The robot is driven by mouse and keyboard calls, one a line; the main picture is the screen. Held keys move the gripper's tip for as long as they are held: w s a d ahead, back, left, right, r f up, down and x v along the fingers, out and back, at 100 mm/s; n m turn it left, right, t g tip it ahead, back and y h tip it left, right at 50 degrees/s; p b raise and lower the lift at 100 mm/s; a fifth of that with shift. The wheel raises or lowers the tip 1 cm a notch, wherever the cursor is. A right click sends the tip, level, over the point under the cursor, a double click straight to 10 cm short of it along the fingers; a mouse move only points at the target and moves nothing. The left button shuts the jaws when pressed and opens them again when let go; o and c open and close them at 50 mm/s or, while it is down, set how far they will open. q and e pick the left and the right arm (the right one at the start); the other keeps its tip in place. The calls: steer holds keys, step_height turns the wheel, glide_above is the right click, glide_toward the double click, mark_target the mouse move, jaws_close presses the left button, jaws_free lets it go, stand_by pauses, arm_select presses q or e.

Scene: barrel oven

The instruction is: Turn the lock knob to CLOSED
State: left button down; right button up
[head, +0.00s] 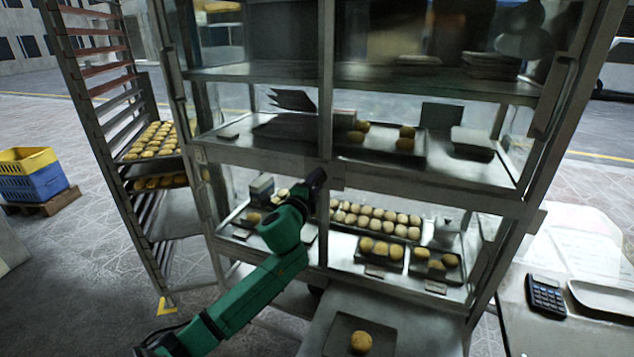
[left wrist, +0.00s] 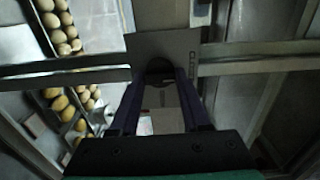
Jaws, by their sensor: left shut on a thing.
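The glass display cabinet (head: 325,90) fills the middle of the head view, with a grey crossbar and a central post. My left gripper (head: 318,178) is at the crossing of post and crossbar, where it hides the lock knob in the head view. In the left wrist view, a pale square lock plate (left wrist: 180,43) sits on the crossing, with small lettering at its right side, partly readable. The dark round lock knob (left wrist: 158,66) is in front of the plate, between the fingertips of my left gripper (left wrist: 160,77), which is shut on it. The knob's exact turn is unclear.
Trays of buns (head: 375,218) are behind the lower glass. A tall tray rack (head: 105,100) stands at the left. A shelf with one bun (head: 361,342) juts out below. A counter with a calculator (head: 546,296) is at the right. Crates (head: 32,183) stand far left.

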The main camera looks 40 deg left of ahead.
stand_by(0.3)
arm_select(q)
steer(key=shift+c, duration=1.9)
jaws_free()
steer(key=shift+s+d+f, duration=0.15)
steer(key=shift+s+d, duration=0.05)
steer(key=shift+s, duration=0.3)
steer(key=b+v, duration=0.1)
steer(key=v, duration=1.2)
steer(key=shift+s+b, duration=0.25)
steer(key=shift+b, duration=0.15)
